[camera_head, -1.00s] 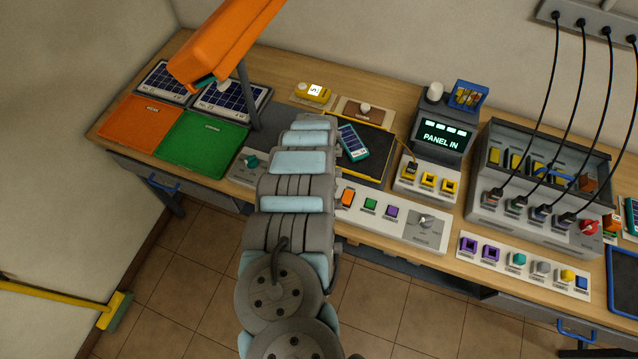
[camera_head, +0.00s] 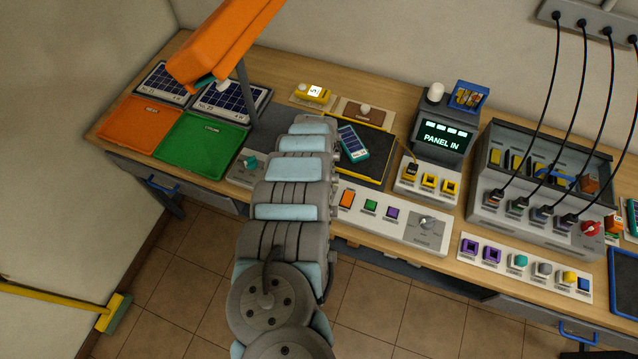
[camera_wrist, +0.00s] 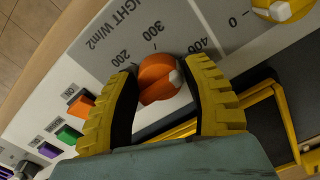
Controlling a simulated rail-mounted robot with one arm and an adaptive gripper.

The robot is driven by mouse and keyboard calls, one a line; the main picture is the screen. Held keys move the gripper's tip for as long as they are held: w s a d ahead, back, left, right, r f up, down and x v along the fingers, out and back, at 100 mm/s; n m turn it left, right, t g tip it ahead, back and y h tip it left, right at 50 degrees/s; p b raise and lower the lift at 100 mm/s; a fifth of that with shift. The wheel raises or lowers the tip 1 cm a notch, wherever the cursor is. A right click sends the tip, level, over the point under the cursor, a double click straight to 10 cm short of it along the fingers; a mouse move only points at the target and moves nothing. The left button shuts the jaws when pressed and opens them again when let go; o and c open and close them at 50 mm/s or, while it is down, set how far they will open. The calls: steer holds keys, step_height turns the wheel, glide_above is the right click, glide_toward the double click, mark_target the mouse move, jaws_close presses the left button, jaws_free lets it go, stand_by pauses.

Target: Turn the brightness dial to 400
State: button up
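The orange brightness dial (camera_wrist: 159,80) sits on a grey scale plate in the wrist view, under the printed marks 200, 300 and 400. Its white pointer mark is on the right side, toward the 400 side; I cannot tell the exact reading. My gripper (camera_wrist: 163,82) has its two yellow ribbed fingers on either side of the dial, with the dark pads closed in against it. The dial fills the space between the fingertips. In the head view my arm hides the dial and my gripper.
Orange, green and purple buttons (camera_wrist: 68,134) lie beside the left finger. A yellow knob (camera_wrist: 283,8) and a black-and-yellow frame (camera_wrist: 262,110) are close on the right. In the head view, a screen (camera_head: 444,138) reads PANEL IN, and a teal panel (camera_head: 352,142) lies on the black mat.

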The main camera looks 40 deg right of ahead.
steer(key=shift+o, duration=1.3)
steer(key=shift+r, duration=0.1)
step_height(320, 180, up, 10)
steer(key=shift+w+r, duration=0.1)
steer(key=shift+r, duration=0.85)
